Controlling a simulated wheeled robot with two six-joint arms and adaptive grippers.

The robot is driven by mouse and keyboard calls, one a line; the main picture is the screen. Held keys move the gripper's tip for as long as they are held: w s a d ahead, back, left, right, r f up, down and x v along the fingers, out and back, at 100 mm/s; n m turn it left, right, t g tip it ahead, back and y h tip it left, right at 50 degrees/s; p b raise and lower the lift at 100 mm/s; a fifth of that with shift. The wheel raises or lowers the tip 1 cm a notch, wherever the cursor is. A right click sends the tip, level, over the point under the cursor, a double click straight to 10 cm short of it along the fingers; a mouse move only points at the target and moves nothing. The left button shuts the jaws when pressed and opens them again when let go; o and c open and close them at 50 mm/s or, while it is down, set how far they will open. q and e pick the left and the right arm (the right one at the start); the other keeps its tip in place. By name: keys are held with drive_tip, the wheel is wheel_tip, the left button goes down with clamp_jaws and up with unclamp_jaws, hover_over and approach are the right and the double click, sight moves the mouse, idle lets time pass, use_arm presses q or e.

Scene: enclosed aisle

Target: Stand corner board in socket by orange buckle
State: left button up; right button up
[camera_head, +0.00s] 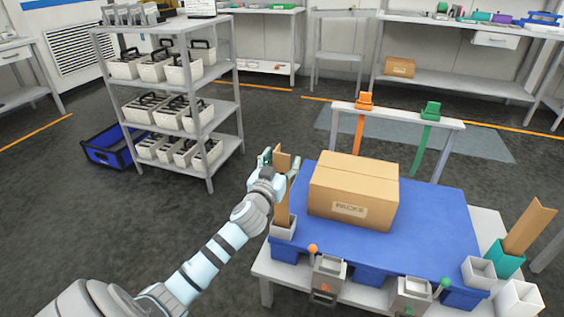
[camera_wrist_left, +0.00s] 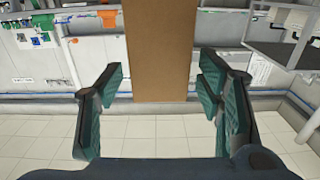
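A brown corner board (camera_head: 283,205) stands about upright at the near left corner of the blue pallet. Its lower end is at a pale grey socket (camera_head: 283,230), and it looks seated inside. My left gripper (camera_head: 279,160) is at the board's upper part with its fingers spread to either side. In the left wrist view the board (camera_wrist_left: 159,50) shows between the open fingers (camera_wrist_left: 160,90), with small gaps beside it. The orange buckle (camera_head: 365,100) sits on a bench behind the pallet, with an orange strap hanging below. My right gripper is out of view.
A carton (camera_head: 352,190) stands on the blue pallet (camera_head: 430,245). A second board (camera_head: 528,228) leans in a teal holder (camera_head: 505,260) at right. A green buckle (camera_head: 430,110) is on the bench. A shelf rack (camera_head: 215,110) stands left; floor between is clear.

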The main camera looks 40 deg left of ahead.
use_arm(q)
drive_tip(key=shift+r+p, duration=0.3)
drive_tip(key=p+v, duration=0.1)
drive_tip(key=v, duration=1.1)
drive_tip(key=shift+p, duration=0.35)
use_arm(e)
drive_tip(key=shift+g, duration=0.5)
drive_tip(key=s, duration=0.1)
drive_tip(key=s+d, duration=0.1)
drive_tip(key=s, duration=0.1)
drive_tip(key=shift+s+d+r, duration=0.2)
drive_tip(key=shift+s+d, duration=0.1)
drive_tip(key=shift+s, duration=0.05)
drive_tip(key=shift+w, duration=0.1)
